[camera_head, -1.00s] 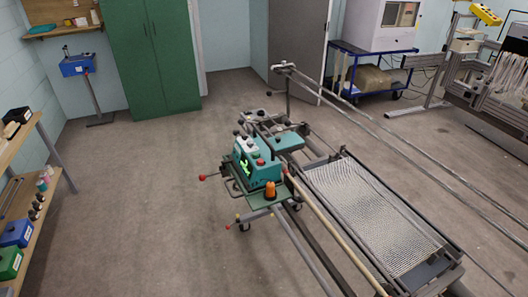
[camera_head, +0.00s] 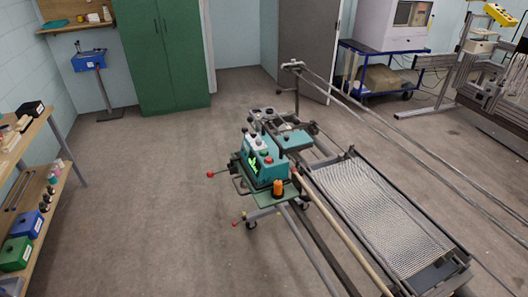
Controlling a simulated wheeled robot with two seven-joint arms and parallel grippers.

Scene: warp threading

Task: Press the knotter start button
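The knotter (camera_head: 258,165) is a teal machine on a wheeled frame near the middle of the view. It has a lit green display (camera_head: 253,162) on its front and several knobs and buttons on top. A red button (camera_head: 265,157) shows on its upper right. Which button is the start button I cannot tell at this size. An orange cone (camera_head: 278,187) stands at its front right corner. Neither of my grippers is in view.
A long frame with a pale warp sheet (camera_head: 385,215) and rails extends to the lower right. A wooden shelf bench (camera_head: 30,150) stands at the left. A green cabinet (camera_head: 160,55) and a blue cart (camera_head: 380,65) are at the back. The floor (camera_head: 140,200) left of the knotter is clear.

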